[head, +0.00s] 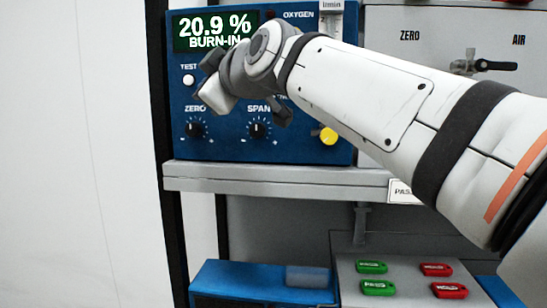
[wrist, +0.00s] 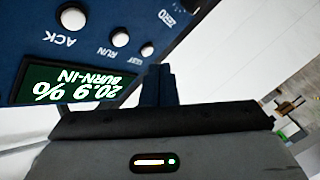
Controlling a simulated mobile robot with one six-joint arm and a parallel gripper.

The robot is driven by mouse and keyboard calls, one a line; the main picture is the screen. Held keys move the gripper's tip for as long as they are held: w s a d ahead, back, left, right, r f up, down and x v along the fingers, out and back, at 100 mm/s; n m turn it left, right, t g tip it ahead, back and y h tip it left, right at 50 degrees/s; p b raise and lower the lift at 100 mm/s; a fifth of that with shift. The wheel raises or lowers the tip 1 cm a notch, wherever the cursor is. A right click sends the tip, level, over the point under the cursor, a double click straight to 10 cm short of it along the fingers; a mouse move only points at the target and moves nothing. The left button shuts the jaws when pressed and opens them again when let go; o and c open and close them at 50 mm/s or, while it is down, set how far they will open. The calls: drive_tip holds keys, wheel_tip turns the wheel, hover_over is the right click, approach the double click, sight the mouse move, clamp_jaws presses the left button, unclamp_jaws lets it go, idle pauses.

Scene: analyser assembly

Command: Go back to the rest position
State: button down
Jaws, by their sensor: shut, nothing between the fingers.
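My gripper (wrist: 160,84) shows in the wrist view with its dark fingers together, shut and empty. It is in front of the blue oxygen analyser (head: 225,150). The analyser's display (head: 215,30) reads 20.9 % BURN-IN, and it also shows upside down in the wrist view (wrist: 75,90). The wrist view also shows the ACK button (wrist: 72,18), RUN button (wrist: 120,37) and TEST button (wrist: 147,50), clear of the fingers.
The panel has a ZERO knob (head: 196,129), a SPAN knob (head: 259,130) and a yellow knob (head: 328,136). A black-handled valve (head: 485,65) is at the right, behind my arm. Below the shelf (head: 260,177), green tags (head: 372,267) and red tags (head: 436,269) lie on a grey surface.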

drive_tip(key=s+d+f+m+g+h, duration=0.2)
drive_tip(key=d+f+m+h, duration=0.15)
drive_tip(key=d+f, duration=0.6)
drive_tip(key=s+d+f+m+g+h, duration=0.25)
drive_tip(key=d+f+m, duration=0.3)
drive_tip(key=f, duration=0.75)
drive_tip(key=s+d+f+m+g+h, duration=0.1)
drive_tip(key=s+d+f+m+h, duration=0.15)
drive_tip(key=d+f, duration=0.7)
drive_tip(key=s+d+f+m+g+h, duration=0.1)
drive_tip(key=s+d+f+m+g, duration=0.1)
drive_tip(key=s+f, duration=0.3)
drive_tip(key=s+d+f+m+g+h, duration=0.1)
drive_tip(key=s+d+f+m+g, duration=0.1)
drive_tip(key=s+f, duration=0.4)
wheel_tip(320, 180, down, 4)
drive_tip(key=shift+s+d+r+m, duration=0.1)
drive_tip(key=shift+s+d+m, duration=0.1)
drive_tip(key=shift+d+m, duration=0.7)
